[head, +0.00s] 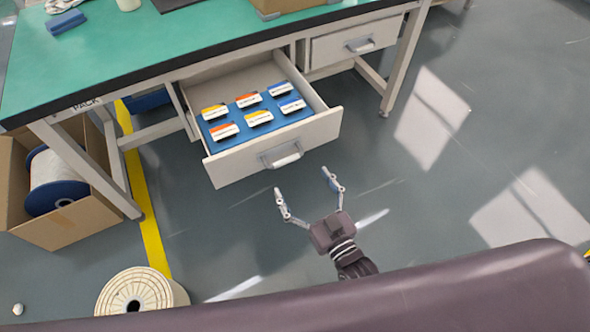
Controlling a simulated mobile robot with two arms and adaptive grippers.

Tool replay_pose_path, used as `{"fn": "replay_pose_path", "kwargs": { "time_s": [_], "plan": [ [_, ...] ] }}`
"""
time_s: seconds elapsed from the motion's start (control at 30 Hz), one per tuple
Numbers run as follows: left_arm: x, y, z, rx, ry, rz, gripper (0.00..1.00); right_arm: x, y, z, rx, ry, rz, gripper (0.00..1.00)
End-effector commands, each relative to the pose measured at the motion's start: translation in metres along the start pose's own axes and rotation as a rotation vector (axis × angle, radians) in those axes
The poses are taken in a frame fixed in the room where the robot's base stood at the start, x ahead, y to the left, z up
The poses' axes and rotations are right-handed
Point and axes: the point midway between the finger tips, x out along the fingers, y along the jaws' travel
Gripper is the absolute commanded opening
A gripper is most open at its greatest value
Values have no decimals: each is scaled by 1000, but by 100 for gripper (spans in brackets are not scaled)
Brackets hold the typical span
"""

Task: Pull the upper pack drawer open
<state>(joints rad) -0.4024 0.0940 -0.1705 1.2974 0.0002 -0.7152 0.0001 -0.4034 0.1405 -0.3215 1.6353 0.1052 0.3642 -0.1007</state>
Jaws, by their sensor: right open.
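The pack bench (110,62) has a green top and a "PACK" label on its left front edge. A drawer (225,170) under the bench stands pulled out, with several small labelled boxes (248,100) on a blue liner (282,116) inside. Its grey handle (282,156) is on the front panel. My right gripper (303,182) is open and empty, just in front of the handle and apart from it, fingers pointing towards the drawer. A second drawer (335,49) to the right is shut. My left gripper is not in view.
A cardboard box (92,225) with a cable spool (55,180) stands at the left beside the bench leg. A cream spool (165,290) stands on the floor at lower left, near a yellow floor line (150,230). The floor to the right is clear.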

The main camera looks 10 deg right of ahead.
Motion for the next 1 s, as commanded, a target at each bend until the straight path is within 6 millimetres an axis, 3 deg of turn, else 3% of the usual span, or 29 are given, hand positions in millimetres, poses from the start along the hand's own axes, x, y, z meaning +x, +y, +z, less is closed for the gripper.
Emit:
{"fn": "replay_pose_path", "kwargs": {
  "time_s": [0.1,0.33,1.0],
  "plan": [
    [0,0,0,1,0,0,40,-28,0,1,-1,-3,-1,86],
    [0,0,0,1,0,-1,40,-60,0,0,-1,0,0,86],
    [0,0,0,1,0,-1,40,-67,0,-1,0,1,0,86]
  ]
}}
